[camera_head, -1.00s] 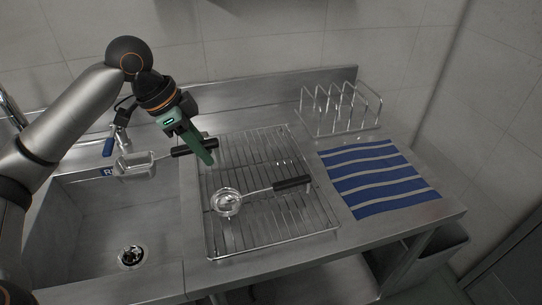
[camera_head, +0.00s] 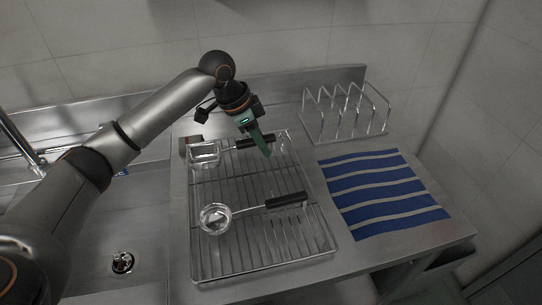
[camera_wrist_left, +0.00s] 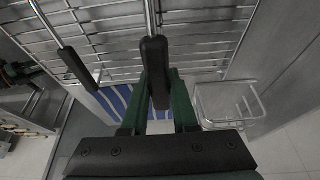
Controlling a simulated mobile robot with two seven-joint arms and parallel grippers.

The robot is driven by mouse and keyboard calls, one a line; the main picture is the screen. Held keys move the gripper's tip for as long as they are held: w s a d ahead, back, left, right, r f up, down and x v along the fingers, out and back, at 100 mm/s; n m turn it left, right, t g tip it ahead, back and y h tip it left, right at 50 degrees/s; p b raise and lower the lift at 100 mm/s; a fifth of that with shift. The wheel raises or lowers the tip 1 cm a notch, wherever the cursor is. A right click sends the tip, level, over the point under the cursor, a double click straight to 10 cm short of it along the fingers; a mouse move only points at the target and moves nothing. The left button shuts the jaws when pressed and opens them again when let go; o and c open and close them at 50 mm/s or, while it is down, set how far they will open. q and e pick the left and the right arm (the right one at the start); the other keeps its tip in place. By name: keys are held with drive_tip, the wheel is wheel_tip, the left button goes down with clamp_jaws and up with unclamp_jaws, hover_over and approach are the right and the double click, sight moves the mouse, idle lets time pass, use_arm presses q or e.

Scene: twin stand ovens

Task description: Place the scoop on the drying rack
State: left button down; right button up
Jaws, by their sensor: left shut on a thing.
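The scoop (camera_head: 205,153) has a square metal bowl and a black handle. My left gripper (camera_head: 263,146) is shut on that handle, which stands between the green fingers in the left wrist view (camera_wrist_left: 157,95). The scoop is over the far left part of the wire drying rack (camera_head: 240,186); I cannot tell whether it touches the wires. A round metal ladle (camera_head: 215,219) with a black handle lies on the nearer part of the rack. The ladle's handle also shows in the left wrist view (camera_wrist_left: 77,68).
A blue and grey striped cloth (camera_head: 385,190) lies right of the drying rack. A wire stand (camera_head: 345,112) with upright loops is at the back right. The sink (camera_head: 100,225) with its drain is on the left. A wall runs behind the counter.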

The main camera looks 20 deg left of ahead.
use_arm(q)
drive_tip(key=w+f, duration=0.1)
drive_tip(key=w+d+f, duration=0.1)
drive_tip(key=shift+d+f, duration=0.1)
drive_tip(key=shift+f, duration=0.2)
drive_tip(key=shift+w+d+f, duration=0.1)
drive_tip(key=shift+w+f, duration=0.05)
drive_tip(key=shift+f, duration=1.75)
drive_tip(key=c, duration=0.7)
unclamp_jaws()
drive_tip(key=v, duration=1.2)
drive_tip(key=shift+d, duration=0.1)
